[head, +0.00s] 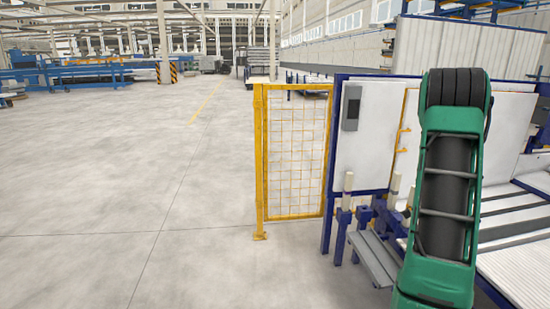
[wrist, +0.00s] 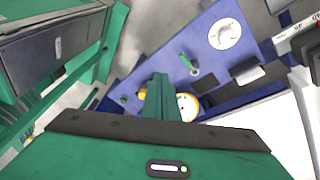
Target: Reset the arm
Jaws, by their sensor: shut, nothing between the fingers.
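My gripper (wrist: 160,90) shows in the wrist view as green fingers close together, with nothing between them. It points over a blue surface with small fittings on it. The head view shows my green arm (head: 444,190) raised upright at the right. The gripper itself cannot be made out in the head view.
In the wrist view, the blue surface (wrist: 155,65) bears a white disc (wrist: 224,33), a small green part (wrist: 187,62) and a yellow-rimmed round part (wrist: 187,107), partly hidden by the fingers. In the head view, a yellow mesh fence (head: 297,150) adjoins white-and-blue machinery (head: 362,140). The left floor is clear.

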